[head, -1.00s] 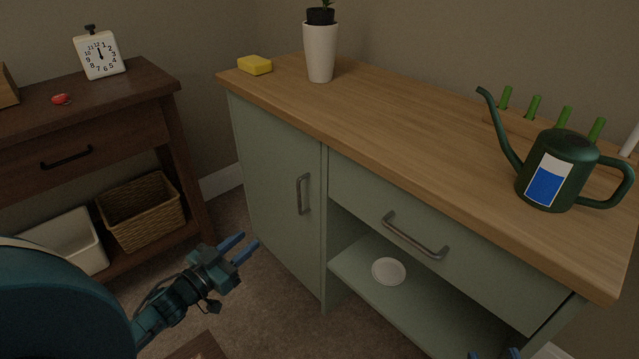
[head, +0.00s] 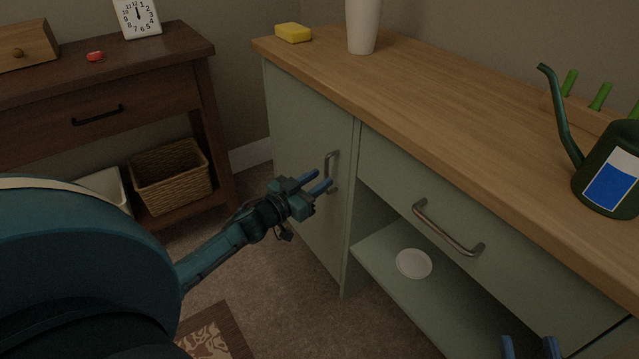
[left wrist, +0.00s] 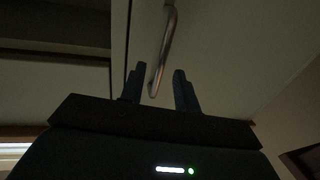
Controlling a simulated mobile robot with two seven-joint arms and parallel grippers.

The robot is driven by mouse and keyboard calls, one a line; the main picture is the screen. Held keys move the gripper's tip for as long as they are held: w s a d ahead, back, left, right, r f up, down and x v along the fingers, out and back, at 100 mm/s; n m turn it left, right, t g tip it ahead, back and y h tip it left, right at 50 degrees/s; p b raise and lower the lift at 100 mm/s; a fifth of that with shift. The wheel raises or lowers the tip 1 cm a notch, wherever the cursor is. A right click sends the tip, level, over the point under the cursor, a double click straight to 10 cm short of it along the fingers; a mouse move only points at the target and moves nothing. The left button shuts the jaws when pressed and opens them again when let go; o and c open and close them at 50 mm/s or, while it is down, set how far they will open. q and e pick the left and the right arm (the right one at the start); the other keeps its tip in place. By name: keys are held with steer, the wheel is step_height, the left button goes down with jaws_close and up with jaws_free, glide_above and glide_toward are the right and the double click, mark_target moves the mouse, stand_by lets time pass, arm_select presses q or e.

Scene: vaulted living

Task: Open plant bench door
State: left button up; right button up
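The plant bench is a green cabinet with a wooden top (head: 430,95). Its door (head: 295,140) is shut on the left side and carries a vertical metal handle (head: 328,165). My left gripper (head: 323,180) is open in front of the door at the handle's lower part. In the left wrist view the handle (left wrist: 163,55) runs down to between the two open fingertips (left wrist: 158,72); I cannot tell whether they touch it. My right gripper (head: 530,348) shows only as two separated blue fingertips at the bottom edge, apparently empty.
A drawer with a metal handle (head: 447,230) and an open shelf with a white dish (head: 413,263) are right of the door. A watering can (head: 610,170), a white pot (head: 362,25) and a yellow sponge (head: 293,32) stand on top. A dark wooden table (head: 140,85) is at the left.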

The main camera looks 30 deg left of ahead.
arm_select(q)
steer(key=shift+w+d, duration=0.1)
steer(key=shift+w, duration=0.5)
jaws_close()
